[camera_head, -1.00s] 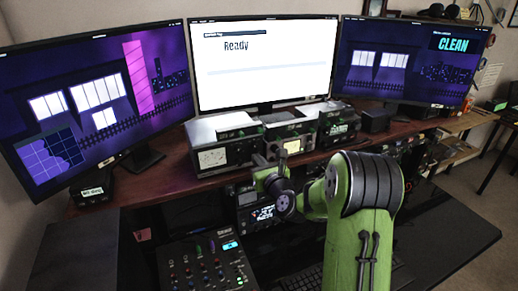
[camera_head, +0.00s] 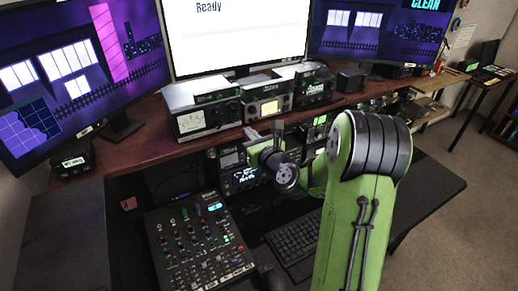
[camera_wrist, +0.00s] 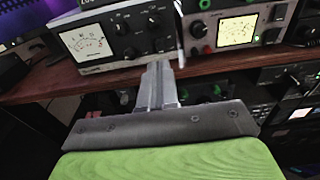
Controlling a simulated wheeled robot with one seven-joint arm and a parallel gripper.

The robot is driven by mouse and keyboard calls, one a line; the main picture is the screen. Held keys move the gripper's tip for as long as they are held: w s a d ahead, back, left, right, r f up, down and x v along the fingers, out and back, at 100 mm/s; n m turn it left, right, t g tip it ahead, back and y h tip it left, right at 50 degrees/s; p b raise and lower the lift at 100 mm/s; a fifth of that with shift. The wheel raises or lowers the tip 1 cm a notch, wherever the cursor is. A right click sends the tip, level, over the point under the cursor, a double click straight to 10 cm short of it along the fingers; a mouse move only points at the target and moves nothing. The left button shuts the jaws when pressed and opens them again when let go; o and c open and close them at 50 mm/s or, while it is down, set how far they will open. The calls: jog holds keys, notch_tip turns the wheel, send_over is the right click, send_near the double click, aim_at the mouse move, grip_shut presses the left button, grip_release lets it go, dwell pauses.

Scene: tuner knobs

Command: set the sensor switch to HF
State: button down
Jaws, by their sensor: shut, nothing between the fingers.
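Three radio boxes stand in a row on the wooden desk. The left one is silver-grey with a white needle meter (camera_head: 191,122) and knobs; it also shows in the wrist view (camera_wrist: 90,42). The middle one has a lit yellowish meter (camera_head: 269,107), seen again at right in the wrist view (camera_wrist: 236,31). A third dark box (camera_head: 314,91) stands to the right. The sensor switch and its HF label are too small to make out. My gripper (camera_wrist: 158,72) is shut and empty, its tips appearing just below the left box's front; contact cannot be told.
The desk's front edge (camera_head: 140,130) runs below the boxes. More rack gear with a lit display (camera_head: 245,175) sits under it. A mixer (camera_head: 195,240) and a keyboard (camera_head: 293,243) lie lower in front. Monitors (camera_head: 240,35) stand behind.

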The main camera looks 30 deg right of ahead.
jog(key=s, duration=0.2)
jog(key=s+b, duration=0.1)
jog(key=s, duration=0.2)
jog(key=shift+s+r, duration=0.25)
jog(key=shift+s, duration=0.1)
jog(key=shift+a+r, duration=0.1)
jog(key=s+a+f+n+g+y, duration=0.1)
jog(key=s+a+n+g+y, duration=0.2)
jog(key=a+n, duration=0.6)
jog(key=s+a+f+n+g+y, duration=0.1)
jog(key=s+a+n+g, duration=0.4)
jog(key=n, duration=0.7)
jog(key=s+d+n+g+h, duration=0.2)
jog(key=s+n+g+h, duration=0.1)
jog(key=s+n, duration=1.2)
jog(key=s+h, duration=0.1)
jog(key=s, duration=0.3)
jog(key=shift+d+r+g, duration=0.2)
jog(key=shift+g, duration=0.1)
